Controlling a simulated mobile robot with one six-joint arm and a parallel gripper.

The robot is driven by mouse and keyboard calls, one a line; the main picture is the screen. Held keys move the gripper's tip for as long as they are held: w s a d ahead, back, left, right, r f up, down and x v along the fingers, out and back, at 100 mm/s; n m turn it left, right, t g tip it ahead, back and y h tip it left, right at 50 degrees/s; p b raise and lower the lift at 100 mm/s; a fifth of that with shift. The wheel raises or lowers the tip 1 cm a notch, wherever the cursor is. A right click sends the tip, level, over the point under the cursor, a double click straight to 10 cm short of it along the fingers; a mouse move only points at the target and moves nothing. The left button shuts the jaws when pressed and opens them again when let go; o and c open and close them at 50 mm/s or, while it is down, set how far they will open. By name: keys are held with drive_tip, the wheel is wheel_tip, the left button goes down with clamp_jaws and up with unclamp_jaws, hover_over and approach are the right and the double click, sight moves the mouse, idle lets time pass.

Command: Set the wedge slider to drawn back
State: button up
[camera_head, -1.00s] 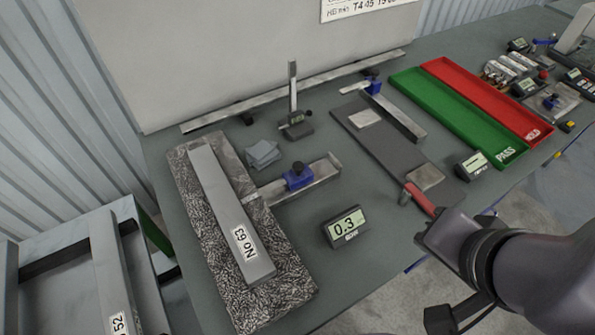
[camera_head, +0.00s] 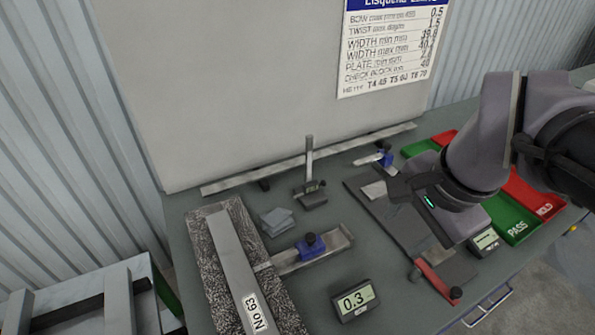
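A blue slider with a dark knob (camera_head: 311,243) sits on a flat metal bar (camera_head: 335,240), whose left end reaches the long grey bar marked No 63 (camera_head: 237,265). The frames do not label either one as the wedge slider. My gripper (camera_head: 398,189), dark with a green light, hangs over the dark plate on the right, near the second slider. Its fingers are small and dark against the plate, so their opening is unclear. I see nothing held.
A display reading 0.3 (camera_head: 356,299) stands at the front. A red-handled piece (camera_head: 437,282) lies at the plate's near end. An upright gauge (camera_head: 309,170) and grey shims (camera_head: 276,221) stand mid-table. Green (camera_head: 510,215) and red (camera_head: 546,205) trays lie right, partly behind my arm.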

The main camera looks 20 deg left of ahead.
drive_tip(key=w+a+m+g+p, duration=0.1)
drive_tip(key=w+a+m, duration=0.1)
drive_tip(key=w+a, duration=0.4)
drive_tip(key=m+g+h+p, duration=0.2)
drive_tip(key=m+p, duration=0.1)
hover_over(310, 236)
wheel_tip(310, 236, down, 4)
wheel_tip(310, 236, down, 18)
drive_tip(key=b, duration=0.6)
drive_tip(key=shift+r, duration=0.1)
clamp_jaws()
